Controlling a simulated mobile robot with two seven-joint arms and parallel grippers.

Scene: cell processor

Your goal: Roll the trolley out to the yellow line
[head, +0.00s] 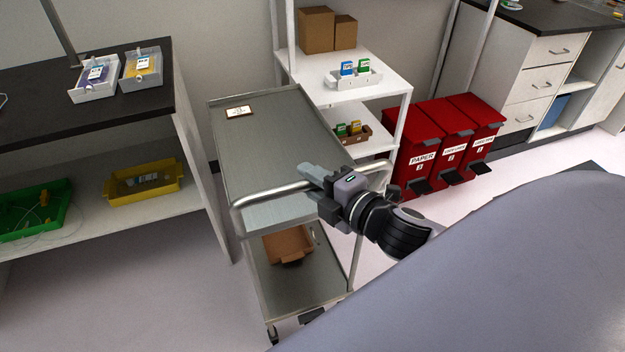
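The trolley (276,135) is a grey metal cart with two shelves, standing between the black-topped bench and the white shelf rack. Its tubular handle (262,197) faces me across the near end. My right gripper (309,182) is at the middle of the handle, its fingers overlapping the bar. The gripper body hides part of the bar, so I cannot tell whether the fingers are closed on it. My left gripper is not in view. No yellow line shows in this view.
A small labelled plate (239,112) lies on the trolley's top and a brown cardboard tray (288,244) on its lower shelf. The bench (150,98) is close on the left; the white rack (372,92) and red bins (425,150) are on the right. Floor (150,300) is clear at front left.

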